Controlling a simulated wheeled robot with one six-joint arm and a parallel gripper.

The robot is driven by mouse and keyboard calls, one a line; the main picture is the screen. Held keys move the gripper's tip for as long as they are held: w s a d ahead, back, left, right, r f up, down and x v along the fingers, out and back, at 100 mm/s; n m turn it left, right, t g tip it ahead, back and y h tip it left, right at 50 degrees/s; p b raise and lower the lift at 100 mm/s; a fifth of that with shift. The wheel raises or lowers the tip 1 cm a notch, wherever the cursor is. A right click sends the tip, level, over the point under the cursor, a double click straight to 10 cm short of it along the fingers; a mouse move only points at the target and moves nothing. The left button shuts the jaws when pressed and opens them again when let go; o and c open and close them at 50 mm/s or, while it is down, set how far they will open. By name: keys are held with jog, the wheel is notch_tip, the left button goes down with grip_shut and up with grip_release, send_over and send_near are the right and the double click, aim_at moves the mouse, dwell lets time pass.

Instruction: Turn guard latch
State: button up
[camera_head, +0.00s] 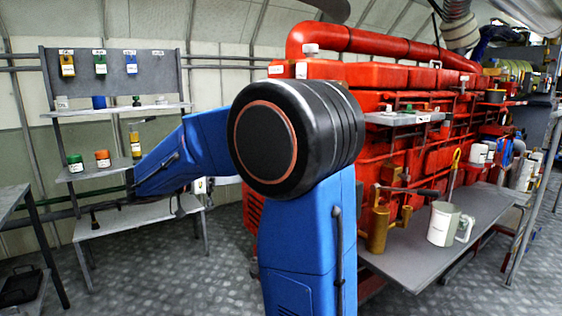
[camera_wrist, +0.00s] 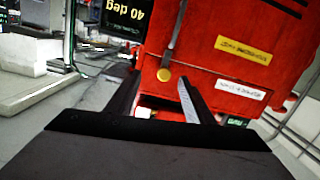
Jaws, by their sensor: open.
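In the wrist view, a thin grey lever with a round brass end (camera_wrist: 164,75) hangs against a red panel (camera_wrist: 215,35). It looks like the guard latch, but I cannot read a label that names it. My gripper (camera_wrist: 160,84) is open, with one dark finger on each side of the brass end in the picture. I cannot tell how far the fingertips are from it, and no contact is visible. In the head view, my blue arm hides the gripper and the latch cannot be made out.
The panel bears a yellow label (camera_wrist: 243,50) and a white label (camera_wrist: 241,89). In the head view, the red engine (camera_head: 400,80) stands behind a grey bench (camera_head: 425,262) with a white jug (camera_head: 441,224).

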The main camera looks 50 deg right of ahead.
jog(key=shift+m+h, duration=0.6)
jog(key=shift+m, duration=0.1)
jog(key=x, duration=0.5)
jog(key=w+r+x, duration=0.1)
jog(key=x, duration=1)
jog(key=shift+w+d+r, duration=0.2)
jog(key=shift+w+d, duration=0.05)
jog(key=shift+d, duration=0.3)
jog(key=shift+c, duration=0.6)
jog(key=c, duration=0.9)
